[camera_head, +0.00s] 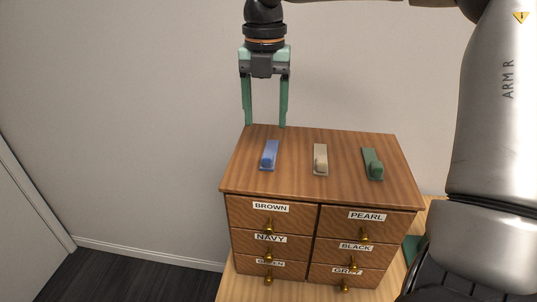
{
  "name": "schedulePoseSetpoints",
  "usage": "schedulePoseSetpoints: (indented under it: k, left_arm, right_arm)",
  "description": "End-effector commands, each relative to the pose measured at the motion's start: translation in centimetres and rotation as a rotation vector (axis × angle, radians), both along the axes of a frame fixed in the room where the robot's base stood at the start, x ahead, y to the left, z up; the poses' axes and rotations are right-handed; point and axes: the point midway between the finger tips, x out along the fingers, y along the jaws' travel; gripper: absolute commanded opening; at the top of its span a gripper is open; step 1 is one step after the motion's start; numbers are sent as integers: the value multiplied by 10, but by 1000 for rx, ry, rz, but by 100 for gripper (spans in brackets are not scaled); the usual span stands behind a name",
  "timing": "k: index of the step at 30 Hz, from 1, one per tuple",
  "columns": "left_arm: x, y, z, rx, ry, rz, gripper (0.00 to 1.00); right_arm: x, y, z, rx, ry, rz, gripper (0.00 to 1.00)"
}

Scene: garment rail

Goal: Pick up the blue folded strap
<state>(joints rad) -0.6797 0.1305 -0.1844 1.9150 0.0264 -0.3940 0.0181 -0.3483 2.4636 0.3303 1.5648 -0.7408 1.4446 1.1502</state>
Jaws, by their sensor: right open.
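The blue folded strap (269,155) lies on the left part of the wooden cabinet top. My right gripper (265,124) has green fingers and points down. It is open, with nothing between its fingers. In the picture its fingertips are just above the strap, near the cabinet's back edge. I cannot tell its exact height over the top. My left gripper is not in view.
A beige folded strap (320,159) and a green folded strap (372,163) lie to the right on the same cabinet top (296,187). Labelled drawers with brass knobs face front. My right arm (500,120) fills the right side. A wall stands behind.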

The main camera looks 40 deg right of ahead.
Motion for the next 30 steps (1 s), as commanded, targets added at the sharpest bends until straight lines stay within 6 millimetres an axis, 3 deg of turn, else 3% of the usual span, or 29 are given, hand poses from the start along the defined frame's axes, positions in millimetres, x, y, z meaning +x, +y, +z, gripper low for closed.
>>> schedulePoseSetpoints:
  k: [3, 11, 19, 28, 30]
  left_arm:
    - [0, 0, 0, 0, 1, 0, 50]
    - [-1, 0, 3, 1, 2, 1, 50]
    - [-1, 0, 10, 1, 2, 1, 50]
    - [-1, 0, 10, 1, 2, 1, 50]
    - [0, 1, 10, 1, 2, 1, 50]
  right_arm:
    - [-1, 0, -21, 2, 3, 0, 65]
    - [-1, -1, -42, 2, 2, 0, 65]
    - [-2, -5, -80, 3, 2, 1, 65]
    - [-1, -5, -87, 2, -2, 1, 65]
    - [-1, -5, -87, 2, -2, 1, 59]
